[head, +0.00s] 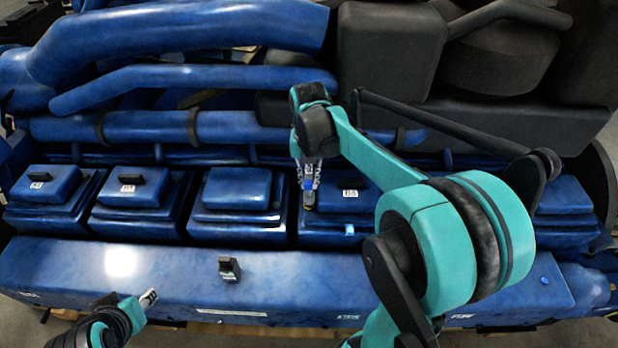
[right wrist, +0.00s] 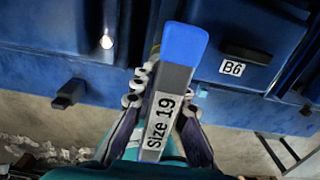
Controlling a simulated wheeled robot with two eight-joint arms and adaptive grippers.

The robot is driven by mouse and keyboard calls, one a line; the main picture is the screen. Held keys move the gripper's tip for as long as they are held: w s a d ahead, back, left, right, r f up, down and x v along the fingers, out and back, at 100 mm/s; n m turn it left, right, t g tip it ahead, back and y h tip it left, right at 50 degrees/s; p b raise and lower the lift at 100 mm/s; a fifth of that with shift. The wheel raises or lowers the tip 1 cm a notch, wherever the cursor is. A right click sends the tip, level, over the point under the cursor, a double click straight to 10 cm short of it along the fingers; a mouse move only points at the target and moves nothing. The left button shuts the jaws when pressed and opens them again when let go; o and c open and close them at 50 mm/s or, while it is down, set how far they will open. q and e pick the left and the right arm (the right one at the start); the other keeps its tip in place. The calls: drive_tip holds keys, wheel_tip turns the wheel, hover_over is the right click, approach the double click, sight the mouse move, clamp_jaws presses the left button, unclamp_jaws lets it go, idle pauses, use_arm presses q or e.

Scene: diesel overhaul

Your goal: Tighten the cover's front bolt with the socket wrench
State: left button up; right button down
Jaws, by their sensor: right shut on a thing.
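My right gripper (head: 309,172) is shut on the socket wrench (head: 308,184). In the head view it hangs down at the left front edge of a blue cover (head: 341,196). In the right wrist view the wrench (right wrist: 168,95) has a blue end, a grey body and a "Size 19" label. A cover marked B6 (right wrist: 262,45) shows beside it. The wrench's lower end is by the cover's front; the front bolt is hidden or too small to make out, so contact cannot be told. My left gripper (head: 148,298) is low at the left, away from the covers; its jaws are unclear.
A black block (head: 229,267) stands on the blue front ledge (head: 150,265). More blue covers line the row, including one without a handle (head: 237,186). Blue pipes (head: 190,78) and dark housings (head: 390,50) rise behind. My right forearm hides the row's right part.

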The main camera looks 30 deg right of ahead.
drive_tip(key=shift+f+b, duration=0.8)
drive_tip(key=shift+f, duration=0.2)
drive_tip(key=shift+r, duration=0.1)
